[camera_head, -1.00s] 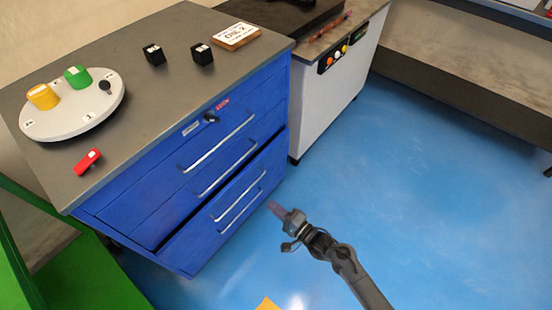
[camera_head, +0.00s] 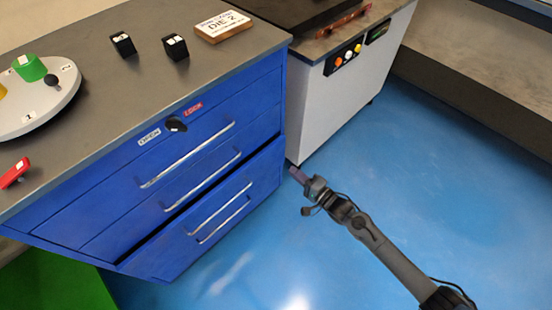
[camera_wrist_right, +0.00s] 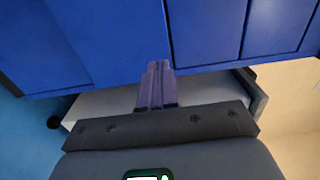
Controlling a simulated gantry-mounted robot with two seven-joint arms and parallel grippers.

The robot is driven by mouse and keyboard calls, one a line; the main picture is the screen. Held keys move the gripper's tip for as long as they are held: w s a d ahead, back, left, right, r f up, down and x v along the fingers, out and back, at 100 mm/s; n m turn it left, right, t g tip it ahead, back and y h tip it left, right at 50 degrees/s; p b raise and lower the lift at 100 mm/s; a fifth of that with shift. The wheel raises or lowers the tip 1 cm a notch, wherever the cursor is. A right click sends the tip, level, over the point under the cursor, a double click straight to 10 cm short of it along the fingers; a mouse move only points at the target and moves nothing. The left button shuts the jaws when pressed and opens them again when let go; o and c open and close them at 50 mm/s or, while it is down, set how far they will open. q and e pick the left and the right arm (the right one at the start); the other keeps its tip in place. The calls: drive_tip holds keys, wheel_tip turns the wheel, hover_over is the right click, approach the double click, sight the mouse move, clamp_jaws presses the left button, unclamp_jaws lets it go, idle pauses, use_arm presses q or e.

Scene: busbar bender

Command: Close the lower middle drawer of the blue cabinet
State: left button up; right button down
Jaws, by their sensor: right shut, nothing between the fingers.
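The blue cabinet (camera_head: 110,215) stands at the left in the head view, with long silver handles on its front. The lower middle drawer (camera_head: 262,170) stands out a little from the front, with a dark gap along its top edge. My right gripper (camera_head: 297,174) is shut and empty, just right of the drawer front's right end; whether it touches cannot be told. In the right wrist view its fingers (camera_wrist_right: 157,86) point at blue panels (camera_wrist_right: 110,35). My left gripper is out of view.
A white machine (camera_head: 340,100) with coloured buttons stands right of the cabinet. A round turntable (camera_head: 45,112), a red piece (camera_head: 14,172), black blocks (camera_head: 175,47) and a DIE 2 sign (camera_head: 223,27) are on top. The blue floor (camera_head: 450,190) at right is clear.

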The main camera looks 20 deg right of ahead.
sight(270, 151)
drive_tip(key=b+x, duration=0.4)
drive_tip(key=x, duration=0.4)
drive_tip(key=shift+w+f+b, duration=0.15)
drive_tip(key=shift+w+b, duration=0.15)
drive_tip(key=shift+b, duration=0.05)
drive_tip(key=shift+w+a+b, duration=0.1)
drive_tip(key=shift+w+b, duration=0.25)
drive_tip(key=shift+w, duration=0.35)
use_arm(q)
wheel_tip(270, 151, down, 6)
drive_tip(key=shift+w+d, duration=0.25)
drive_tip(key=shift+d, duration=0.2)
use_arm(e)
drive_tip(key=shift+r, duration=0.2)
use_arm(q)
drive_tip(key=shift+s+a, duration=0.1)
use_arm(e)
drive_tip(key=shift+s+a, duration=0.1)
